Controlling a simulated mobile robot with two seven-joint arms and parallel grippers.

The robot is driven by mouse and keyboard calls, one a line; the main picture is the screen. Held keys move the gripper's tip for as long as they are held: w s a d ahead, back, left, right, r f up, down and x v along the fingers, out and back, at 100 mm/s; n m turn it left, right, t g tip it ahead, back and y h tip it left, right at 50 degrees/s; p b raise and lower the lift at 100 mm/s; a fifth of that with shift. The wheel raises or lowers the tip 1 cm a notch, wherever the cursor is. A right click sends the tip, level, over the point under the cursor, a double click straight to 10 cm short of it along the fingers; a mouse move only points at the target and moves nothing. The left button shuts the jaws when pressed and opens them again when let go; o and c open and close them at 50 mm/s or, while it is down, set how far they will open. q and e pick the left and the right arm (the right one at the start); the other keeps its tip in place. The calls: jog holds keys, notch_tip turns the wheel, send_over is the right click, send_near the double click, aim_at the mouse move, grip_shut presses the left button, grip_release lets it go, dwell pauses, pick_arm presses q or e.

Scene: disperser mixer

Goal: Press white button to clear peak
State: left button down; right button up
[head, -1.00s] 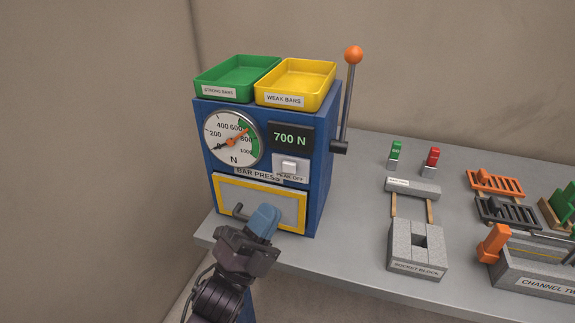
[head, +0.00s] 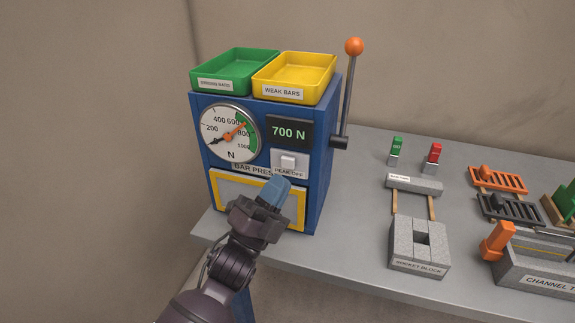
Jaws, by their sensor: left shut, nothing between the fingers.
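The white button (head: 288,161) sits on a light plate labelled "PEAK OFF" on the front of the blue bar press (head: 322,170). Above it a dark display (head: 290,131) reads "700 N". A round dial gauge (head: 229,134) is to its left, with an orange and a black needle. My left gripper (head: 276,189) is shut and empty, its blue fingertips just below and slightly left of the button, in front of the yellow-framed door (head: 230,190). The fingertips appear apart from the button, though depth is hard to judge. My right gripper is out of view.
A green tray (head: 232,83) and a yellow tray (head: 293,92) sit atop the press. An orange-knobbed lever (head: 346,95) rises at its right side. A grey socket block (head: 420,258), small green and red blocks, and racks stand on the grey table (head: 350,225) to the right.

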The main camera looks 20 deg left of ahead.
aim_at(288, 163)
pick_arm(q)
jog(key=shift+w, duration=1.25)
jog(key=shift+w, duration=0.1)
dwell(1.1)
jog(key=shift+w, duration=0.3)
jog(key=shift+w, duration=0.45)
dwell(0.8)
jog(key=shift+s, duration=0.9)
